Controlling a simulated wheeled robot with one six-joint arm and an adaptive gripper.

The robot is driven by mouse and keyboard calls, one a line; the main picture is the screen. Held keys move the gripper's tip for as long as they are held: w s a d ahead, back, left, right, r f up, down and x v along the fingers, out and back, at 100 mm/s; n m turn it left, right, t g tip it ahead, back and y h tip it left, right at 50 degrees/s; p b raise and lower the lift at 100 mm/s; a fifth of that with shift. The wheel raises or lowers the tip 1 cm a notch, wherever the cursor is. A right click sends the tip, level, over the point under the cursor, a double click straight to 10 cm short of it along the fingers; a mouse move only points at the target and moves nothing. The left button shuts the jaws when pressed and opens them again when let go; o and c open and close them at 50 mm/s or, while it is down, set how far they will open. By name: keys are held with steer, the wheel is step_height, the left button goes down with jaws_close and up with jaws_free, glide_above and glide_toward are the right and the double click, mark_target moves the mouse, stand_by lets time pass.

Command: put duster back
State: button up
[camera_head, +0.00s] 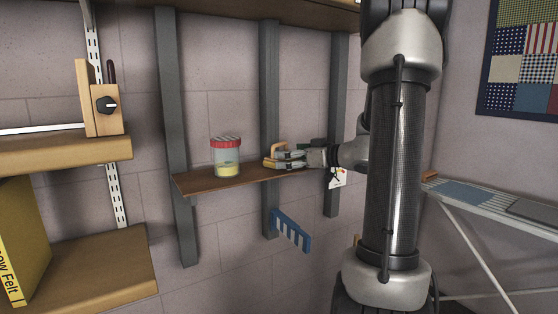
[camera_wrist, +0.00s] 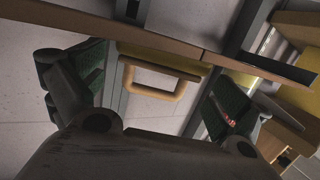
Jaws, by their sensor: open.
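A tan loop-shaped handle with a yellow strip along one side, which I take to be the duster (camera_wrist: 152,94), shows between my fingers in the wrist view. In the head view, part of the tan loop (camera_head: 277,146) shows at the right part of the narrow brown shelf (camera_head: 235,182). My gripper (camera_head: 270,160) is open beside that shelf, with one finger on each side of the handle in the wrist view. I cannot tell whether a finger touches it. The rest of the duster is hidden by the gripper or the shelf.
A red-lidded jar (camera_head: 227,157) stands on the shelf, left of my gripper. A blue toothed rack (camera_head: 291,230) is below the shelf. A white tag (camera_head: 337,178) hangs near my wrist.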

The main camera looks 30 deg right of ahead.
steer(key=x, duration=0.4)
steer(key=shift+f, duration=0.15)
steer(key=c, duration=0.9)
